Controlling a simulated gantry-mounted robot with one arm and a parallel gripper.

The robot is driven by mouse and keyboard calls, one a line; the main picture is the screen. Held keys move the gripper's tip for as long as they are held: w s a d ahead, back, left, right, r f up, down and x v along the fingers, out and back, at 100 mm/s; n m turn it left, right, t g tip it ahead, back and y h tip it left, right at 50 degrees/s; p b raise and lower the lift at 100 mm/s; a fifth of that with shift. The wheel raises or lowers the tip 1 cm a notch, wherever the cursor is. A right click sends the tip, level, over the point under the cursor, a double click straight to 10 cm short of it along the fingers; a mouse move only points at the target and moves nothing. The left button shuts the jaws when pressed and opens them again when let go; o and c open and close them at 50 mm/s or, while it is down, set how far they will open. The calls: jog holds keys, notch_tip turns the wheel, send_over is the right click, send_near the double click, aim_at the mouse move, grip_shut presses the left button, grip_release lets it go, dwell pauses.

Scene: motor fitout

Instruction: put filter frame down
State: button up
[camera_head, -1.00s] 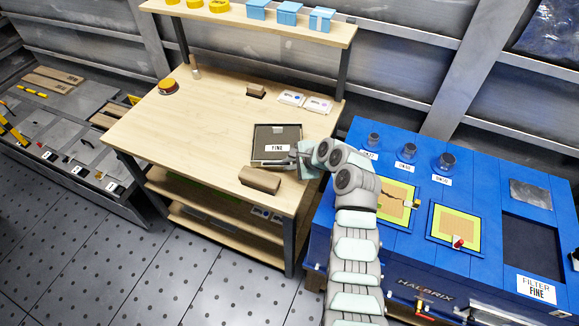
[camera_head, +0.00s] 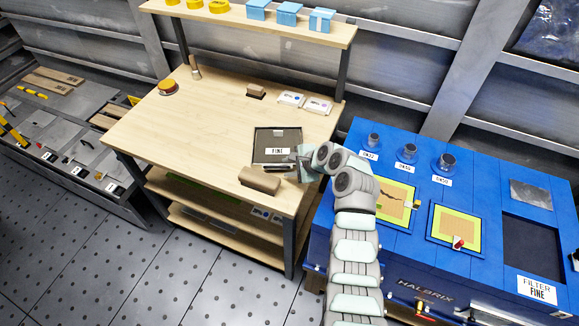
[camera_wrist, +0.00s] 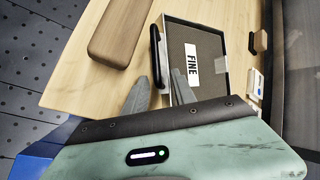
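The filter frame (camera_head: 262,146), a dark square panel with a pale rim and a FINE label, lies on the wooden workbench near its front right edge. The wrist view also shows the frame (camera_wrist: 208,83), with a black handle bar (camera_wrist: 155,52) along its near side. My gripper (camera_head: 301,159) is just beside the frame's lower right corner. In the wrist view my gripper's fingers (camera_wrist: 160,79) are apart, one on each side of the handle's near end, with a visible gap. Part of the frame's near corner is hidden behind a finger.
A brown block (camera_head: 260,180) lies close in front of the frame. The blue machine (camera_head: 470,265) stands right of the bench, with an empty dark slot (camera_head: 531,252) above a FILTER FINE label. The left and middle of the benchtop (camera_head: 195,130) are mostly clear.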

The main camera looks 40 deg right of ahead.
jog(key=p+v, duration=0.1)
jog(key=v, duration=1.1)
jog(key=shift+p, duration=0.35)
